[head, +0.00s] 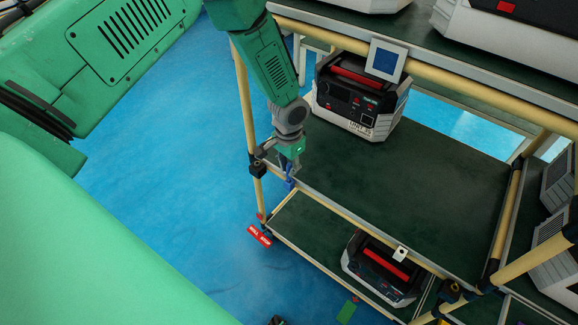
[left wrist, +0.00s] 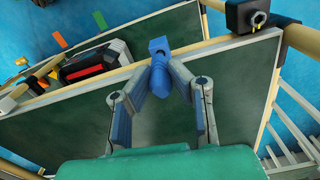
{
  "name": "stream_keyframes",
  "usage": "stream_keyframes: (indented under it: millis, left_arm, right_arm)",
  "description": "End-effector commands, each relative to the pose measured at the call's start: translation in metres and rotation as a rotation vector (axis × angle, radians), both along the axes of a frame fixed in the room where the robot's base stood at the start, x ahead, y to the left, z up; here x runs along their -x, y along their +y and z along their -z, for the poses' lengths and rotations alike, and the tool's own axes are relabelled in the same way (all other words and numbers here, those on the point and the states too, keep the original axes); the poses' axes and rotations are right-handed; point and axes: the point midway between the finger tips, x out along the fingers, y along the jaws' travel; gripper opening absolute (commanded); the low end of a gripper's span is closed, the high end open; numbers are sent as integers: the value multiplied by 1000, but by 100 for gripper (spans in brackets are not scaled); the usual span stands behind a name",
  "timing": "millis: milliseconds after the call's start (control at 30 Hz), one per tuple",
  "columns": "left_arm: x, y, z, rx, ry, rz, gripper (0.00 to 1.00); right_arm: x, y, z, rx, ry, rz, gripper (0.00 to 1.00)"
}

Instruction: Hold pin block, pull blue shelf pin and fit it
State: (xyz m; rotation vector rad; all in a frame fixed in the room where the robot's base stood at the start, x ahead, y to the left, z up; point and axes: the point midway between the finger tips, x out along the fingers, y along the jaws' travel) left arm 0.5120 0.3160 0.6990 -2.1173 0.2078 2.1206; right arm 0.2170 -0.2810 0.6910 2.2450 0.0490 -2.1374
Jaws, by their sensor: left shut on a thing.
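The blue shelf pin (left wrist: 160,82) is between the fingertips of my left gripper (left wrist: 160,78), which is shut on it. In the left wrist view the pin lies across the pale edge of a dark green shelf, with a squarish blue end beyond the fingers. In the head view my left gripper (head: 290,166) points down at the rack's left edge, with a bit of blue (head: 290,184) below it. A black block (left wrist: 247,17) sits on the cream post near the shelf corner. It also shows in the head view (head: 257,168). My right gripper is not in view.
A boxy unit with a red handle (head: 360,95) stands on the middle shelf (head: 410,185); another (head: 383,268) stands on the lower shelf. A blue-and-white plate (head: 386,60) hangs on the upper rail. A red tag (head: 259,236) and a green tag (head: 347,310) show low. Blue floor is clear at left.

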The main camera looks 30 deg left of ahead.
Motion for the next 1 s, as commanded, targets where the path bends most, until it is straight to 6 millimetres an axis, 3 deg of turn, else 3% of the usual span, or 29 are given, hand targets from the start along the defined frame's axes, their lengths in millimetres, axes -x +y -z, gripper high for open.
stream_keyframes:
  millis: [867,900,933,1000]
  left_arm:
    - [0,0,18,-1,0,0,0]
    - [0,0,17,0,-1,0,29]
    - [0,0,17,0,-1,0,39]
    - [0,0,17,0,0,0,39]
  right_arm:
    - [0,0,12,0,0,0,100]
    - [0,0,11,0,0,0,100]
    - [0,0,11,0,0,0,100]
    - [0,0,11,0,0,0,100]
